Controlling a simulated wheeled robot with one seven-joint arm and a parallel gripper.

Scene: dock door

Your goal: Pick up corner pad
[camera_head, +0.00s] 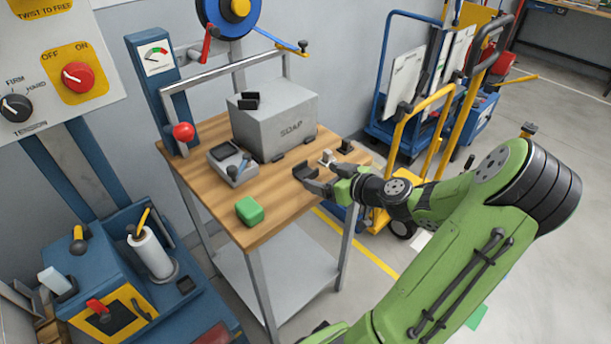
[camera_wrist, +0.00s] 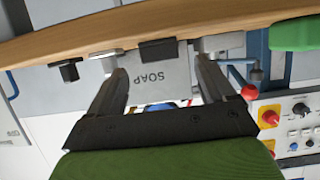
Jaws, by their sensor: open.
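The corner pad appears to be the dark angled piece (camera_head: 305,172) lying on the wooden table, in front of the soap box. In the wrist view, what seems to be the same dark pad (camera_wrist: 158,50) sits beyond and between my fingertips. My gripper (camera_head: 322,178) is at the table's right side, close to the pad, with its fingers pointing left over the tabletop. In the wrist view my gripper (camera_wrist: 162,66) is open and nothing is between its fingers. Whether a finger touches the pad cannot be told.
A grey soap box (camera_head: 280,118) stands behind the pad. A scale-like device (camera_head: 232,163) and a green block (camera_head: 249,210) are to the left. A small pale piece (camera_head: 327,157) and a dark knob (camera_head: 345,147) lie close behind the gripper. The table's front middle is clear.

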